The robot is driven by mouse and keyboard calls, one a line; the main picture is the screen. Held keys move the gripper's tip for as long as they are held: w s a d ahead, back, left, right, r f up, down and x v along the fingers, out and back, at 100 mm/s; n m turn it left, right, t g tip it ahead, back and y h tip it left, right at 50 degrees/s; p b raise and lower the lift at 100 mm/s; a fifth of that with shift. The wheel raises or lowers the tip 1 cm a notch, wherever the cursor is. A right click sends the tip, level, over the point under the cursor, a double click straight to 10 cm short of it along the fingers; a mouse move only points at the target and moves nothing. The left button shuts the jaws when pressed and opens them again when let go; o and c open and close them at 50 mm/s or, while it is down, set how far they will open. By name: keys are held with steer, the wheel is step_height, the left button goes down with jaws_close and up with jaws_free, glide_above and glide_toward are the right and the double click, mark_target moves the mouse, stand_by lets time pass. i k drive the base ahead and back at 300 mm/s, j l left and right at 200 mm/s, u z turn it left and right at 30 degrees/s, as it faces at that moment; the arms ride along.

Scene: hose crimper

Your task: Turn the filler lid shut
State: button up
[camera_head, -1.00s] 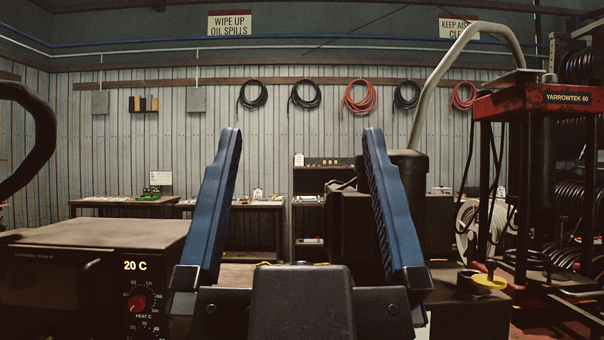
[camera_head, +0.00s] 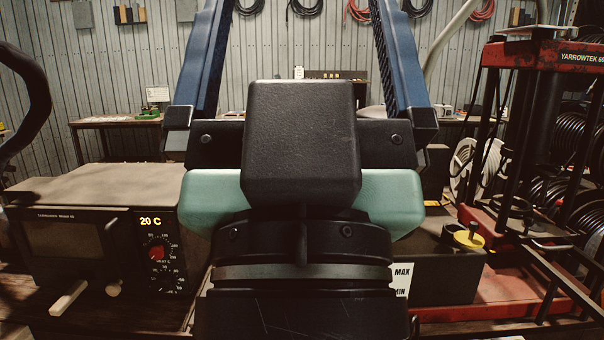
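The yellow filler lid (camera_head: 469,239) lies flat at the right, with a dark upright knob or stem on it. It sits on top of a black tank (camera_head: 445,280) that bears a white MAX/MIN label (camera_head: 402,279). I cannot tell how far the lid is turned. My gripper (camera_head: 303,35) is in the middle, left of the lid and well apart from it. Its two blue fingers stand wide apart and point up, with nothing between them. Their tips are cut off by the top edge. My wrist hides the left part of the tank.
A heater box (camera_head: 95,235) with a red dial and a 20 C readout stands at the left. A red press frame (camera_head: 545,65) rises right of the lid, with a red base beside the tank. A pale hose coil (camera_head: 477,165) is behind the lid.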

mark_target(469, 239)
steer(key=i+l, duration=0.1)
steer(key=l, duration=0.35)
steer(key=i+l, duration=0.1)
steer(key=l, duration=0.3)
steer(key=i+l, duration=0.15)
steer(key=l, duration=0.3)
steer(key=i+l, duration=0.1)
steer(key=l, duration=0.3)
steer(key=i+l, duration=0.1)
steer(key=l, duration=0.35)
steer(key=i+l, duration=0.1)
steer(key=l, duration=0.35)
steer(key=u, duration=0.05)
